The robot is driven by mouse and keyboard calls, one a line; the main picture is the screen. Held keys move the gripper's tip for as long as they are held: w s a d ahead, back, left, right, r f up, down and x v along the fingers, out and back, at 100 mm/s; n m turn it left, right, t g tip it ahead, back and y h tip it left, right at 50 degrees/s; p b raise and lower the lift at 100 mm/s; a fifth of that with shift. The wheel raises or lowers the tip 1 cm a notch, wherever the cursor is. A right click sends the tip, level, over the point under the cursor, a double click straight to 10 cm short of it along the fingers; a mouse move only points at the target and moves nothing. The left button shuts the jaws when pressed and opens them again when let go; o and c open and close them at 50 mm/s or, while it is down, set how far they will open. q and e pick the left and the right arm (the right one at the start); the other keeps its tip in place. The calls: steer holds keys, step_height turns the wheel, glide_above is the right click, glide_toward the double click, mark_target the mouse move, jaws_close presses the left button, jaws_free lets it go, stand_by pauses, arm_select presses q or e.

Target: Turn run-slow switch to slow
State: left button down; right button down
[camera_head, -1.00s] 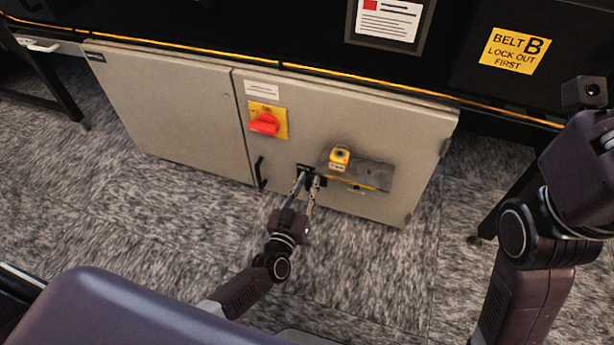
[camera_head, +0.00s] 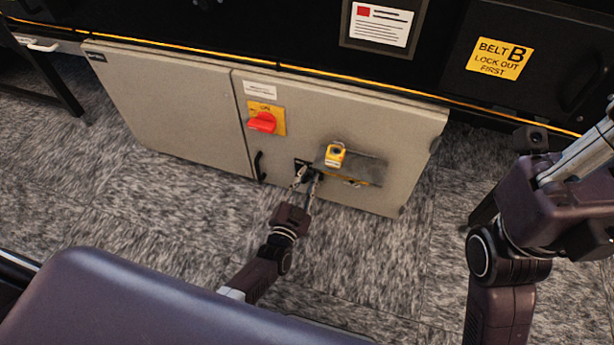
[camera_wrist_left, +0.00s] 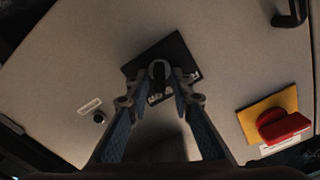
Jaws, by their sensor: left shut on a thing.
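The run-slow switch (camera_wrist_left: 158,68) is a dark knob on a black plate with white lettering, low on the grey cabinet door. In the head view its plate (camera_head: 301,163) shows just beyond my left fingertips. My left gripper (camera_head: 307,177) reaches it from below, and in the left wrist view its fingers (camera_wrist_left: 158,84) are shut on the knob, one on each side. The knob's exact setting is hard to read, as the fingers cover part of the plate. Part of my right arm shows at the right edge of the head view; its fingertips cannot be made out.
A red rotary handle on a yellow plate (camera_head: 262,123) sits up and left of the switch. A grey shelf (camera_head: 365,169) with a yellow device (camera_head: 335,155) juts out just right of it. A black door handle (camera_head: 260,166) is to the left. The carpet in front is clear.

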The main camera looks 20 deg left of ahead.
mark_target(312, 148)
stand_by(0.4)
arm_select(q)
steer(key=c, duration=2)
jaws_free()
steer(key=shift+r, duration=0.1)
steer(key=shift+r, duration=4.95)
